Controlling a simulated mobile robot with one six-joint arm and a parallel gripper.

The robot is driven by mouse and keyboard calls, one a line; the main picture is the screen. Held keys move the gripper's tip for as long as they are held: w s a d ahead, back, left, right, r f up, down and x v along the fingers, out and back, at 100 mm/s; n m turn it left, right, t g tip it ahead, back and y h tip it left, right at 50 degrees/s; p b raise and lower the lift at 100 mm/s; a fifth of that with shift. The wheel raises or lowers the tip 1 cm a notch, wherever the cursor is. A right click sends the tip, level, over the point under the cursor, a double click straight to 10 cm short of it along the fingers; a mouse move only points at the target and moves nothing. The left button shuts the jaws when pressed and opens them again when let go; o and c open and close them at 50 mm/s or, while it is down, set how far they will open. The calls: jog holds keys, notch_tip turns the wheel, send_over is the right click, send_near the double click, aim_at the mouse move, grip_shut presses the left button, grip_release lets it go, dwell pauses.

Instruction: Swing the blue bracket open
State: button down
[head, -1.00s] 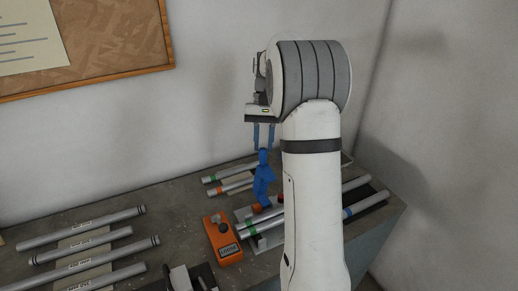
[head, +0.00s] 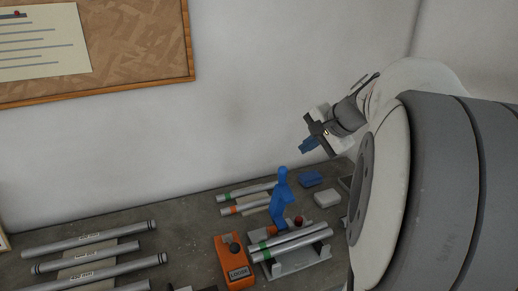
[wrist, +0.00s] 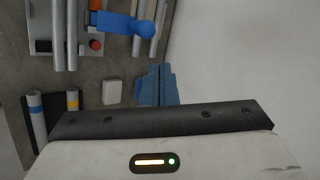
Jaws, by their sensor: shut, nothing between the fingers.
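The blue bracket (head: 281,200) stands up from the grey jig (head: 302,263) on the bench in the head view, its rounded top end uppermost. The bracket's pivot is partly hidden by the tubes in the head view.
Tubes with green bands (head: 290,244) lie in the jig beside a red knob (head: 298,220). An orange box (head: 234,262) stands left of it. A white block (head: 327,198) and a blue piece (head: 311,180) lie to the right. More tubes (head: 90,246) lie at left.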

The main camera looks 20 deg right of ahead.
jog(key=w+r+p+x, duration=0.1)
jog(key=p+x, duration=0.1)
jog(key=x, duration=0.9)
jog(key=shift+w+a+f, duration=0.2)
jog(key=shift+a+f, duration=0.15)
jog(key=shift+d+r, duration=0.1)
dwell(0.8)
